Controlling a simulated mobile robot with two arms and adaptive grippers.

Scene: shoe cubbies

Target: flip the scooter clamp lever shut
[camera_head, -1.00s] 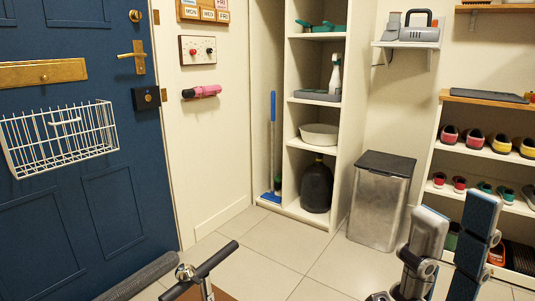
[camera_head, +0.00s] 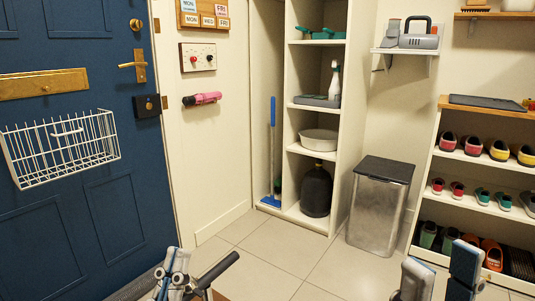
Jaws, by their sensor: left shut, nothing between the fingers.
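The scooter's black handlebar (camera_head: 219,269) shows at the bottom, left of the middle, with part of it cut off by the frame edge. My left gripper (camera_head: 176,255) is at the handlebar's left part, with its fingers together and nothing seen between them. It covers the clamp area, so I cannot make out the lever or whether they touch. My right gripper (camera_head: 440,262) is at the bottom right, its two fingers apart and empty, away from the scooter.
The blue door (camera_head: 65,215) with a wire basket (camera_head: 60,150) stands left. A metal bin (camera_head: 376,212) and an open cubby (camera_head: 318,145) stand behind. A shoe rack (camera_head: 480,158) is at the right. The tiled floor (camera_head: 290,262) between is clear.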

